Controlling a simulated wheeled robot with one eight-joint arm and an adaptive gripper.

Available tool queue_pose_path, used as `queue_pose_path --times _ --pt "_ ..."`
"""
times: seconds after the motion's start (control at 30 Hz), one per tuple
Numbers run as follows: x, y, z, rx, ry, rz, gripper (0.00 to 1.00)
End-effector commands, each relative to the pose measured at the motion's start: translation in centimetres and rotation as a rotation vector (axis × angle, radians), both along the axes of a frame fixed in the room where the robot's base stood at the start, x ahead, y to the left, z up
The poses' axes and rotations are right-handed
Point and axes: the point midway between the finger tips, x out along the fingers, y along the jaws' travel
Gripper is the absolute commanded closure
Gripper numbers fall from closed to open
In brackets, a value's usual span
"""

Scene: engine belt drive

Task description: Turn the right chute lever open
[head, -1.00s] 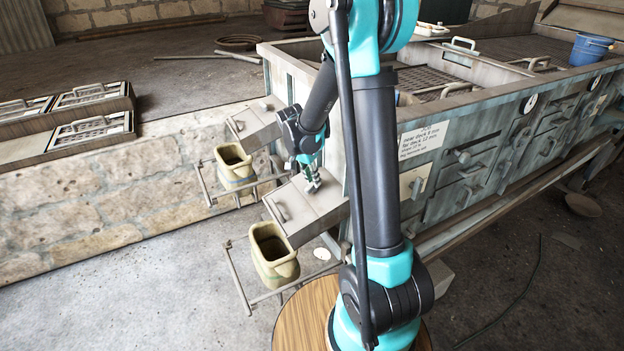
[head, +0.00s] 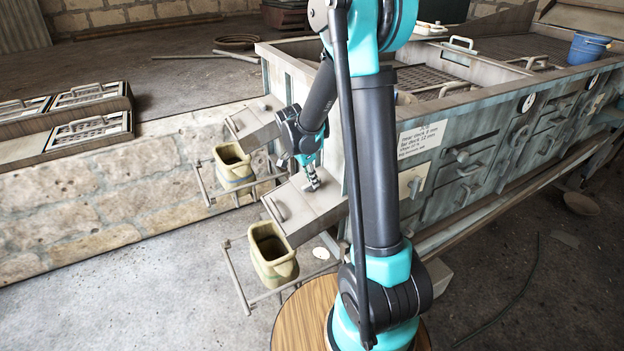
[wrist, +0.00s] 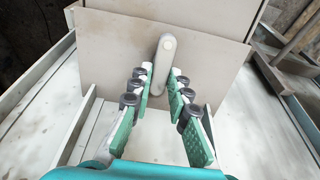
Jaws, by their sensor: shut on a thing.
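The right chute (head: 318,212) is a grey sloping box at the near corner of the wooden machine, with a sack hung at its lower end. Its lever shows in the wrist view as a pale, rounded bar (wrist: 162,58) on a flat plate. My gripper (wrist: 158,88) is shut on the lower part of this lever, with a green-padded finger on each side. The lever leans slightly, its top to the right. In the head view my gripper (head: 312,184) is small at the top of the chute and hides much of the lever.
A second chute (head: 254,121) with its own sack (head: 233,160) stands to the left. The near sack (head: 271,247) hangs in a metal frame. Stacked screens (head: 92,130) lie at far left. The machine's side wall stands right of my arm.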

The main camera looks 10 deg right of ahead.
Motion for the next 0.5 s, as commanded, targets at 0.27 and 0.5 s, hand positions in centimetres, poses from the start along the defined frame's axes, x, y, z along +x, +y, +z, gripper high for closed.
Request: queue_pose_path --times 0.27,0.5 --pt "0.03 0.04 0.01 0.0 -0.001 0.0 0.72" --pt "0.02 0.02 0.01 0.0 0.0 0.001 0.62"
